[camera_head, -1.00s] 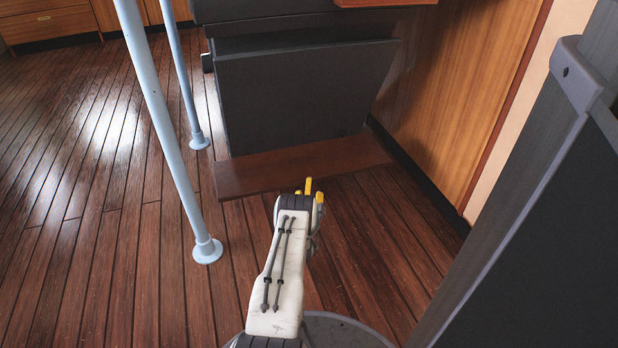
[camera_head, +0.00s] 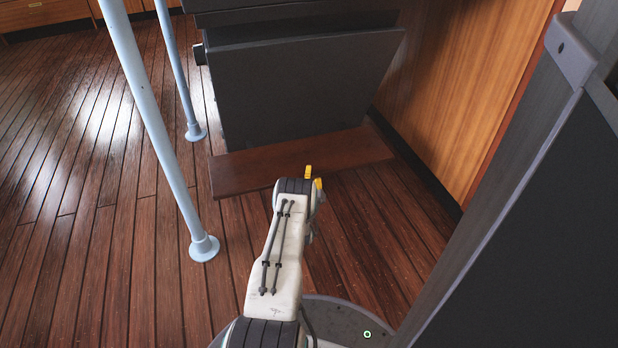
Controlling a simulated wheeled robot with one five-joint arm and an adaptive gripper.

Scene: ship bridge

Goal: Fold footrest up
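The footrest (camera_head: 270,160) is a reddish-brown wooden board. It lies flat and low, sticking out from the foot of a dark grey console (camera_head: 300,85). My gripper (camera_head: 313,178) shows only as small yellow finger parts beyond the end of my white arm. It is near the front edge of the footrest, at its middle right. My arm hides most of the gripper and a bit of the board's front edge. I cannot tell if the gripper touches the board, or whether its fingers are apart.
Two pale blue posts (camera_head: 150,110) (camera_head: 180,75) stand on the plank floor to the left of the footrest. A wooden panel wall (camera_head: 460,80) runs along the right. The floor (camera_head: 110,200) at the left is clear. A dark grey structure fills the right foreground.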

